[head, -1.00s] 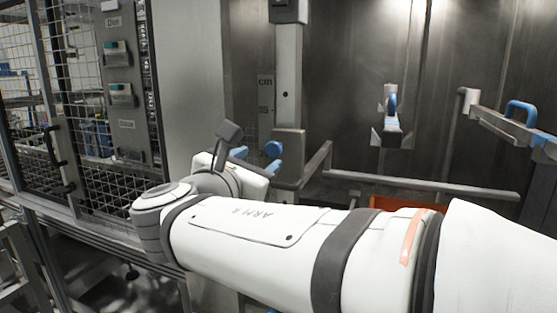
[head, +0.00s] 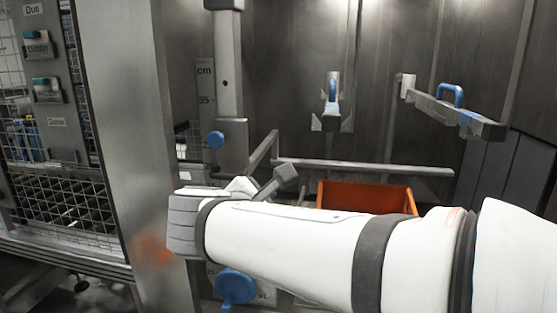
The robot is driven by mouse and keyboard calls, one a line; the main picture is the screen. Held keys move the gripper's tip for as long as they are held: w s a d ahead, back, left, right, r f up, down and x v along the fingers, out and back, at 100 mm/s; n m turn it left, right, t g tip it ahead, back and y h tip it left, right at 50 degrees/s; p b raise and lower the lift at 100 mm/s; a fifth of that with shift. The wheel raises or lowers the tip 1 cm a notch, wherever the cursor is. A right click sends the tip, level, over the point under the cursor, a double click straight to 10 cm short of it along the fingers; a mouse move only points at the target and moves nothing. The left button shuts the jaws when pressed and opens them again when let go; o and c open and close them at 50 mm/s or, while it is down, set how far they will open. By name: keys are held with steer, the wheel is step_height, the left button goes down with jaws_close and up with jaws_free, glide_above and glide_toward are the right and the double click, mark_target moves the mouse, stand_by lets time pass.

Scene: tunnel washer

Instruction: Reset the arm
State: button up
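My white arm with grey joint bands reaches from the right edge across the lower middle of the head view. It bends at an elbow on the left. Beyond the elbow, a small dark grey end piece, which looks like my gripper (head: 285,177), shows just above the upper arm. Its fingers cannot be made out, and nothing is seen held in it. Much of the forearm is hidden behind the upper arm.
An orange bin (head: 366,196) stands behind my arm under a grey rail (head: 365,169). Blue-handled bars (head: 452,108) project from the dark metal walls. A steel post (head: 127,130) and wire mesh cage (head: 65,190) stand left. A blue round part (head: 236,287) is below my arm.

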steer(key=s+d+f+m+g, duration=0.2)
steer(key=d+f+m+g, duration=0.1)
steer(key=d+f+m, duration=0.25)
steer(key=s+d+f+m+g, duration=0.3)
steer(key=d+f+m, duration=0.15)
steer(key=d, duration=0.25)
steer(key=s+d+f+m+g+y, duration=0.3)
steer(key=s+f+m, duration=0.5)
steer(key=m, duration=0.6)
steer(key=d+f+y, duration=0.1)
steer(key=f+y, duration=0.1)
steer(key=shift+s+y, duration=0.3)
steer(key=shift+s, duration=0.1)
